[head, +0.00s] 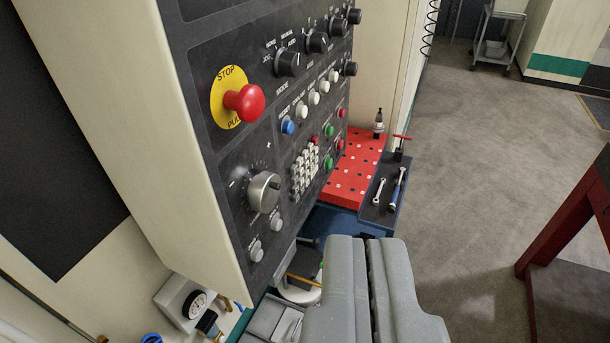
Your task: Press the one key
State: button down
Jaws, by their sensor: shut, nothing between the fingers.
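The control panel (230,160) is a dark face on a cream cabinet, seen at a slant. A keypad of small pale keys (305,172) sits on its lower right part. The legends on the keys are too small to read, so I cannot tell which is the one key. My gripper (362,240) is grey, at the bottom centre. Its two fingers are together with nothing held. It appears below and right of the keypad, apart from it.
A red stop button (244,103) and a large knob (264,192) jut from the panel. Other knobs and coloured buttons surround the keypad. A red perforated board (352,160) and a dark tray (375,211) with tools lie beyond. Open floor (480,170) is at right.

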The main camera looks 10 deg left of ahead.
aim_at(301, 181)
jog(key=w+d+f+m+t+p, duration=0.1)
jog(key=w+d+f+p, duration=0.15)
jog(key=w, duration=0.75)
jog(key=w+d+f+t+y+p, duration=0.1)
jog(key=w+d+f+p, duration=0.2)
jog(key=w, duration=0.7)
jog(key=w+d+f+m+t+p, duration=0.15)
jog(key=w+f, duration=0.25)
jog(key=w, duration=0.5)
jog(key=w+a+f+y+p, duration=0.1)
jog(key=w+f+y+p, duration=0.2)
jog(key=f, duration=0.8)
jog(key=w+a+f+g+y+p, duration=0.1)
jog(key=w+f+y+p, duration=0.2)
jog(key=f, duration=0.9)
jog(key=shift+f+n+y+p, duration=0.2)
jog(key=shift+n+y+p, duration=0.15)
jog(key=shift+y+p, duration=0.4)
jog(key=shift+a+g, duration=0.1)
jog(key=shift+g, duration=0.15)
jog(key=w+a+b, duration=0.2)
jog(key=a+b, duration=0.1)
jog(key=a, duration=0.5)
jog(key=shift+w+a, duration=0.15)
jog(key=shift+w, duration=0.2)
